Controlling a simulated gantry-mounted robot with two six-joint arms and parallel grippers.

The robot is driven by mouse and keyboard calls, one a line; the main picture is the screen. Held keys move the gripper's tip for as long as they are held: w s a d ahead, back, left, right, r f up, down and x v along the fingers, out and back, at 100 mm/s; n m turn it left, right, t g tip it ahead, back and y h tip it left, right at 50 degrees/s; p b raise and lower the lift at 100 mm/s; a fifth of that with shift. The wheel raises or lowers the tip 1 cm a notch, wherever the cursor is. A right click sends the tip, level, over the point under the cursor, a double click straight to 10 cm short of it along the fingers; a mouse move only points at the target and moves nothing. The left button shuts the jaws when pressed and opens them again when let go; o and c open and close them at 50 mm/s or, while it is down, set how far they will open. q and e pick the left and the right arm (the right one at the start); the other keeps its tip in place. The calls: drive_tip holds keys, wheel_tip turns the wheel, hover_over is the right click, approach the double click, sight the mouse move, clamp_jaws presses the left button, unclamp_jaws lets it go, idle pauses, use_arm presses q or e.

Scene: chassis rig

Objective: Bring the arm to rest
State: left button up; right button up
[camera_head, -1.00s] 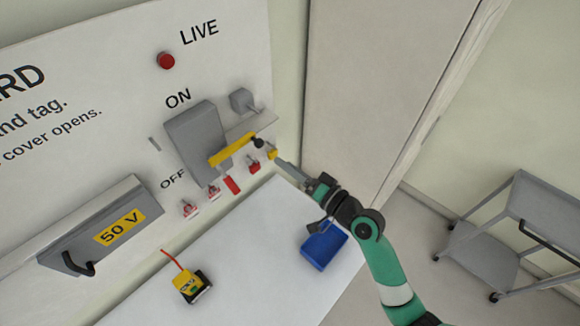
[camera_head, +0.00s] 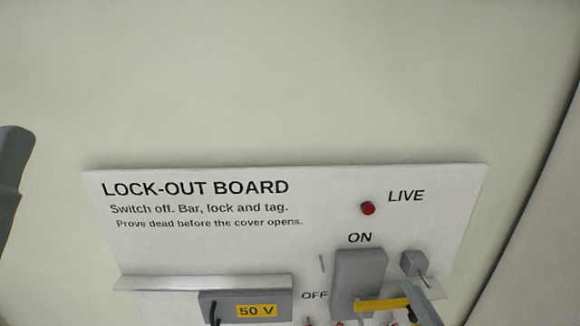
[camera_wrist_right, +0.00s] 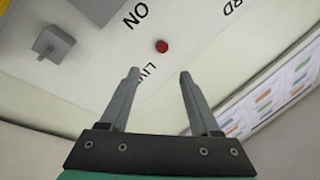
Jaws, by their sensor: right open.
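My right gripper (camera_head: 424,302) is at the lower right of the head view, partly cut off by the bottom edge, beside the yellow bar (camera_head: 382,304). Its two grey fingers show in the right wrist view (camera_wrist_right: 157,75), spread apart with nothing between them. Beyond the fingertips there is the white lock-out board (camera_wrist_right: 210,45) with the red LIVE lamp (camera_wrist_right: 161,46). The board also shows in the head view (camera_head: 200,255).
The grey switch box (camera_head: 358,278) and a small grey knob block (camera_head: 412,263) stand out from the board near the right gripper. A grey 50 V cover (camera_head: 272,299) is at the lower left. The wall above is bare. The bench is out of view.

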drive_tip(key=s+a+r+n+t+y+p, duration=0.1)
drive_tip(key=a+r+n, duration=0.15)
drive_tip(key=r, duration=0.55)
drive_tip(key=s+a+r+n+t+y+p, duration=0.1)
drive_tip(key=a+r+y, duration=0.15)
drive_tip(key=r, duration=0.65)
use_arm(q)
wheel_tip(320, 180, up, 6)
drive_tip(key=p, duration=0.3)
use_arm(e)
drive_tip(key=s+r+n+t+h, duration=0.2)
drive_tip(key=s+r, duration=0.3)
drive_tip(key=r, duration=0.4)
drive_tip(key=s+r+n+t+h, duration=0.2)
drive_tip(key=s+r, duration=0.3)
drive_tip(key=r, duration=0.5)
drive_tip(key=shift+s+r+t+h, duration=0.15)
drive_tip(key=shift+t+h, duration=0.25)
drive_tip(key=shift+h, duration=0.15)
use_arm(q)
drive_tip(key=shift+r, duration=0.1)
use_arm(e)
drive_tip(key=shift+a, duration=0.15)
